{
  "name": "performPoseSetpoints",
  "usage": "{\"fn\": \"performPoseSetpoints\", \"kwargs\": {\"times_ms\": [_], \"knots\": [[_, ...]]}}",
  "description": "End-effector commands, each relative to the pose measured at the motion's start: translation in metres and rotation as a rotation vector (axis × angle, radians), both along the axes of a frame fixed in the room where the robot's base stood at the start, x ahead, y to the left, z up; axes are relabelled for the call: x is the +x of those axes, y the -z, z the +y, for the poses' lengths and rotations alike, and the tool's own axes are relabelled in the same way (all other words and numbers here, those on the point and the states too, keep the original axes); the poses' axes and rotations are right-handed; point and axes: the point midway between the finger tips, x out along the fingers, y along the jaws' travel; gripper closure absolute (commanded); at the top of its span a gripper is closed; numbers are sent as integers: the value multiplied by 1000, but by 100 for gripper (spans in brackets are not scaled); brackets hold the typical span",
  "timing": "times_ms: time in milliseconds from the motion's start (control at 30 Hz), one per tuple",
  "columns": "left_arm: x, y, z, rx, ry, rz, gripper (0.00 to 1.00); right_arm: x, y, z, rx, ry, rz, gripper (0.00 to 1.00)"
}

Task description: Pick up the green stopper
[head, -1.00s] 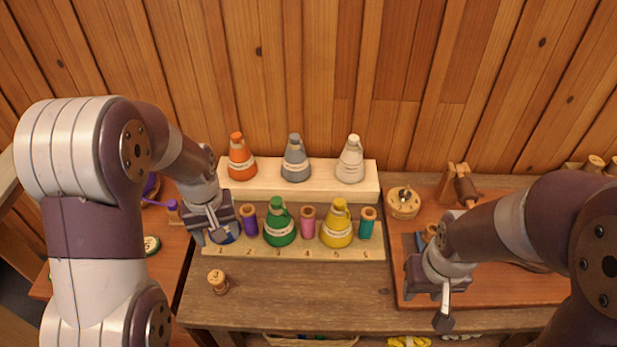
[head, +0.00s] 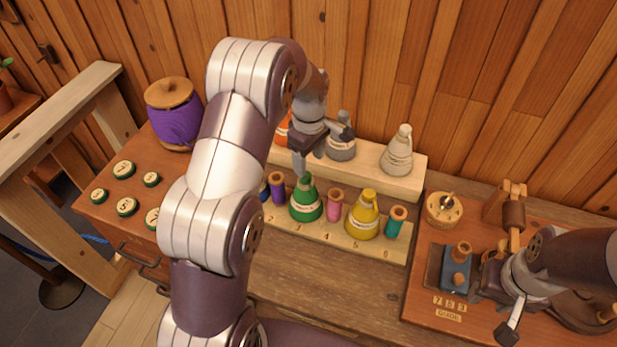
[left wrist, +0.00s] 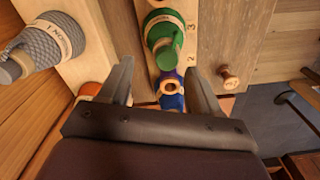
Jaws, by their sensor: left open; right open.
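A green cone-shaped bottle with a rounded green top, the green stopper (head: 306,205), stands upright on the front wooden rack, between a purple spool (head: 277,188) and a pink spool (head: 335,204). In the left wrist view the green stopper (left wrist: 165,42) shows just beyond the fingertips, with the purple spool nearer. My left gripper (head: 324,150) is open and empty, above and slightly behind the green top, not touching it as far as I can see. My right gripper (head: 492,300) is open at the right-hand board, beside a blue block (head: 456,275).
Orange, grey (head: 341,147) and white (head: 397,155) bottles stand on the raised rear shelf. A yellow bottle (head: 363,217) and teal spool (head: 396,222) stand right of the pink spool. A large purple spool (head: 174,120) is at left.

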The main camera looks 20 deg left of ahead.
Motion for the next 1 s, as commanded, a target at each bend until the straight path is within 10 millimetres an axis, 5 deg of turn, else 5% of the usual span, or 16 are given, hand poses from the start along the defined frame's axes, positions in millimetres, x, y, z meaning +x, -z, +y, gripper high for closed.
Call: {"fn": "performPoseSetpoints", "kwargs": {"times_ms": [233,500,700,1000], "knots": [[-6,41,0,0,1,4,37,0,-15,0,0,0,0,57],[-6,49,0,0,1,0,37,0,-14,0,0,0,0,57],[-6,48,0,0,1,1,96,0,-14,0,0,0,0,57],[-6,48,0,0,1,1,96,0,-14,0,0,0,0,57]]}}
